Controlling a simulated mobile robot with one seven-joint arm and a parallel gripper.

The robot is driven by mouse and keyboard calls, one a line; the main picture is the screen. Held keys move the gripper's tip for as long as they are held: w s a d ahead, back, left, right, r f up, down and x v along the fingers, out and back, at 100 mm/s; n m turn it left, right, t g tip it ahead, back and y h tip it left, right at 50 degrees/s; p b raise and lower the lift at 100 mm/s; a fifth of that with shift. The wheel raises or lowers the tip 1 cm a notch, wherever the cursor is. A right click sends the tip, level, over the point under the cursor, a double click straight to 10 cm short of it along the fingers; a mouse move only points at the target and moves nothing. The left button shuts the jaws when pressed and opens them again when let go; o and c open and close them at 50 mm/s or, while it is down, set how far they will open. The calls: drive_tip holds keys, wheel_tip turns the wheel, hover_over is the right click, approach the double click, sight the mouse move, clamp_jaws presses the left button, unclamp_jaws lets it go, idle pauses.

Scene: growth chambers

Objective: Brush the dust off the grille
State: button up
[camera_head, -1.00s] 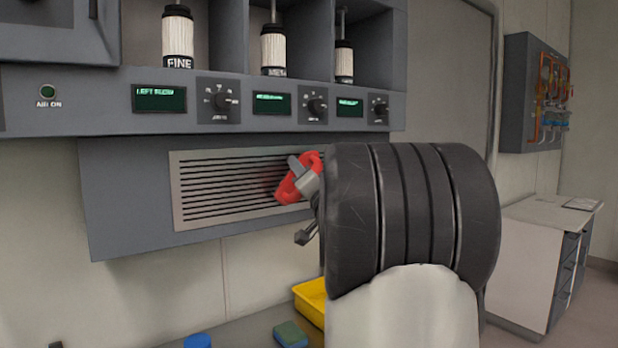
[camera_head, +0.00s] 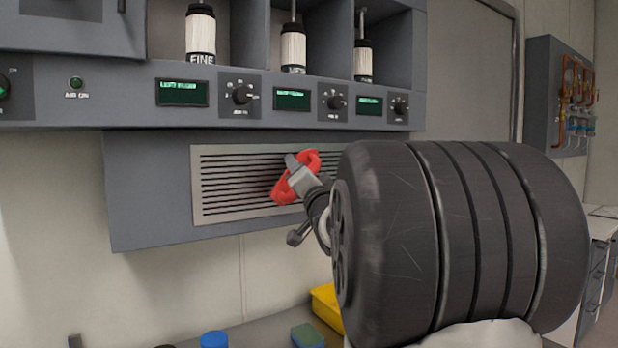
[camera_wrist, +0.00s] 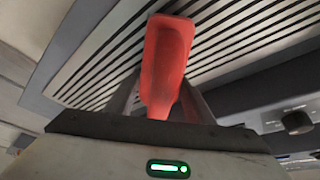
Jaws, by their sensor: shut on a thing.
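The slatted grille (camera_head: 225,185) is set in the grey panel below the row of displays. It also shows in the wrist view (camera_wrist: 105,72), close beyond my gripper. My gripper (camera_head: 300,180) is shut on a red handled tool (camera_head: 311,160), held in front of the grille's right half. In the wrist view the red tool (camera_wrist: 167,60) stands up between the fingers of my gripper (camera_wrist: 158,105). Its bristles are not visible, and I cannot tell whether it touches the slats. My arm hides the grille's right end. No dust is distinct on the visible slats.
Above are displays, knobs (camera_head: 242,94) and several white cartridges (camera_head: 200,35) in bays. Below, a counter holds a yellow tray (camera_head: 327,303), a green and blue sponge (camera_head: 307,336) and a blue lid (camera_head: 214,340). A pipe cabinet (camera_head: 557,95) hangs at right.

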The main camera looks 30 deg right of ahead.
sight(268, 167)
drive_tip(key=shift+a+b, duration=0.7)
drive_tip(key=shift+a, duration=3.2)
drive_tip(key=shift+s, duration=0.2)
